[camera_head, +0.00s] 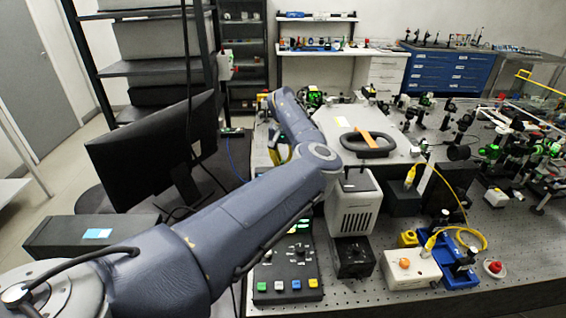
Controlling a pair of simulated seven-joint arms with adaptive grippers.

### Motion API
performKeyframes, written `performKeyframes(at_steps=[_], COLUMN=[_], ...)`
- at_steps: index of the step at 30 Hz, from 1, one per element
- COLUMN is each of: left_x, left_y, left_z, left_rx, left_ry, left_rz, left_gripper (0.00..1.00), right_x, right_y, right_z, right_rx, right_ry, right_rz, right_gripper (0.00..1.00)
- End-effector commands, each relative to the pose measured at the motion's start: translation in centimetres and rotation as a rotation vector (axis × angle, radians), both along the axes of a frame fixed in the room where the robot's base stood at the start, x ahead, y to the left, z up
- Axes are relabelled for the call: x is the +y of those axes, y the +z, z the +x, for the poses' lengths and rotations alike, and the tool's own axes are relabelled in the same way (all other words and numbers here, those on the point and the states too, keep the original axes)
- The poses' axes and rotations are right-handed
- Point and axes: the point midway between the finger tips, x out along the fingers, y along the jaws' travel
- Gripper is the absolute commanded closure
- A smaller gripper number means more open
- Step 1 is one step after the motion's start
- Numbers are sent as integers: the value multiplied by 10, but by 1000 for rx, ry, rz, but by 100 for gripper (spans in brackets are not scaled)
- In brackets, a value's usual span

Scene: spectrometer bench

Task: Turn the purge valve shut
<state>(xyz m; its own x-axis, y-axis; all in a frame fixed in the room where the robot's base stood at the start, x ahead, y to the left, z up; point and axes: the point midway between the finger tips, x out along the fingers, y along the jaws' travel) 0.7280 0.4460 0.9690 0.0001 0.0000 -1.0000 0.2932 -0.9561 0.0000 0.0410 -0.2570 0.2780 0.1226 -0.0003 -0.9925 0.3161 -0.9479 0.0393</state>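My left arm crosses from the lower left and bends at the elbow over the bench. Its forearm runs away from me to the left side of a light-grey instrument box (345,120). My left gripper (275,146) is small and mostly hidden beside that forearm; its fingers are not clear. No part is plainly marked as the purge valve. A black oval ring with an orange bar (366,135) lies on top of the grey box. A white box with an orange knob (404,264) stands at the front right. My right gripper is not in view.
A black monitor (150,150) stands at the left. A button panel (287,284), a white vented unit (352,208) and a black knob box (354,257) stand near the front. A yellow cable (464,205) loops at the right. Optics crowd the right side of the perforated bench.

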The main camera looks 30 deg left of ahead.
Motion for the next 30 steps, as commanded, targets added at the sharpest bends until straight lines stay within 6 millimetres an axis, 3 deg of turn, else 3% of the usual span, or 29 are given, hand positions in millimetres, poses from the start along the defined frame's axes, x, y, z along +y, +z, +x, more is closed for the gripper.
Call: performKeyframes(at_steps=[25, 30], left_x=[0, 0], left_y=[0, 0], left_z=[-1, 0], left_rx=[3, 2], left_ry=[84, 84], left_rz=[0, 0], left_gripper=[100, 81], right_x=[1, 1], right_y=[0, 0], right_z=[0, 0], right_rx=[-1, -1], right_ry=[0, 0], right_rz=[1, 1], right_gripper=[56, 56])
